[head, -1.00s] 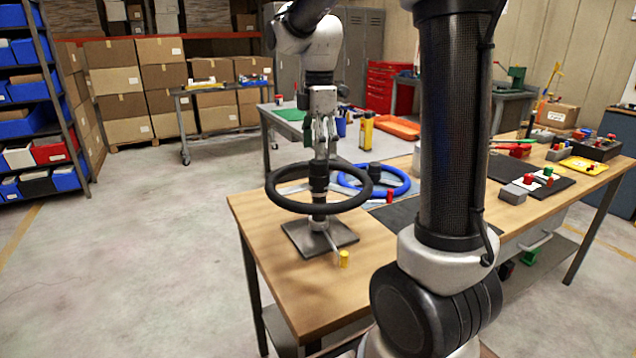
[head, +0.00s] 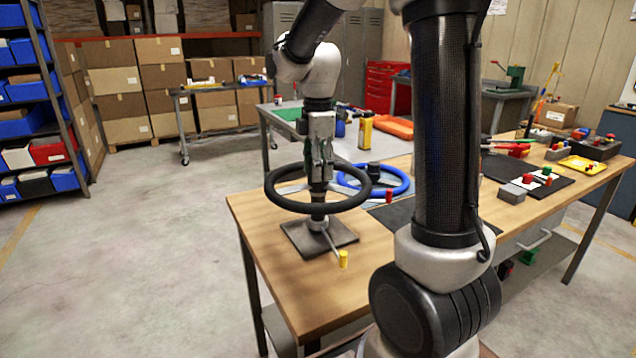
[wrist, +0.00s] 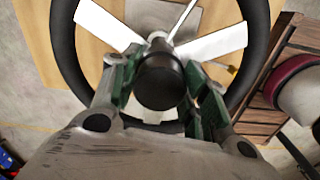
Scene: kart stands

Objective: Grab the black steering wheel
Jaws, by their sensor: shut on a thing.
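The black steering wheel (head: 283,204) sits level on a stand with a flat square metal base (head: 297,238) near the left corner of the wooden workbench. My gripper (head: 319,178) points straight down over its middle and is shut on the wheel's black hub. In the wrist view the round black hub (wrist: 160,82) lies between my two fingers, with pale spokes (wrist: 217,40) running out to the rim. The far side of the hub is hidden. A blue steering wheel (head: 400,186) lies just behind and to the right.
The workbench (head: 270,270) holds dark mats and small parts farther right. Open floor (head: 150,240) lies to the left.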

